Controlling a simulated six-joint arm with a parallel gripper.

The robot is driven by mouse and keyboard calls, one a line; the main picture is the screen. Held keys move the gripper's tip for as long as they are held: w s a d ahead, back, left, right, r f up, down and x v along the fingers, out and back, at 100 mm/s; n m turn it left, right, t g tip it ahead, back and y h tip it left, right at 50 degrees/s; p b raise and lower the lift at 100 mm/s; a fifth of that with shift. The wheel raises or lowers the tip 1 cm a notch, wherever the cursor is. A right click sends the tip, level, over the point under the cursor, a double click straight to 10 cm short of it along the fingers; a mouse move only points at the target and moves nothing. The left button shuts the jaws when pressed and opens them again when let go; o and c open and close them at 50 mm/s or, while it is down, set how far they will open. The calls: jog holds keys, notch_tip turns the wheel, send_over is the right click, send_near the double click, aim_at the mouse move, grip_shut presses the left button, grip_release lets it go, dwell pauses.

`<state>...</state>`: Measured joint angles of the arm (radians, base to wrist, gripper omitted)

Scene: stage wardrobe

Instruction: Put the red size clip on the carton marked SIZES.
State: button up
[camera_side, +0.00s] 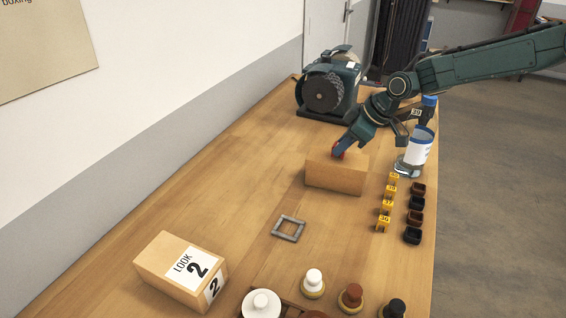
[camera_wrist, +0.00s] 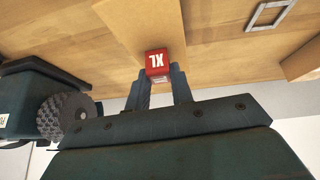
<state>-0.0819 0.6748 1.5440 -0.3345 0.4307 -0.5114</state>
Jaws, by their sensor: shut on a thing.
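My gripper (camera_side: 345,146) is shut on the red size clip (camera_wrist: 157,60), which reads XL in the wrist view. The clip also shows as a small red patch (camera_side: 339,151) in the side view. A plain brown carton (camera_side: 336,178) stands directly beneath the gripper, and part of it shows at the top of the wrist view (camera_wrist: 140,22). The clip is at the carton's upper far edge; I cannot tell whether it touches. No SIZES marking is legible on the carton's visible faces. My fingers partly hide the clip in the side view.
A carton marked LOOK 2 (camera_side: 182,269) stands at the front left. A grey square frame (camera_side: 289,228) lies mid-table. A grinder-like machine (camera_side: 329,86) stands behind. Yellow numbered clips (camera_side: 388,208), dark small cups (camera_side: 416,203) and a white container (camera_side: 418,148) line the right side.

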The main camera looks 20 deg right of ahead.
jog(key=shift+f, duration=0.25)
jog(key=o, duration=0.9)
jog(key=shift+r, duration=0.2)
jog(key=v, duration=1.2)
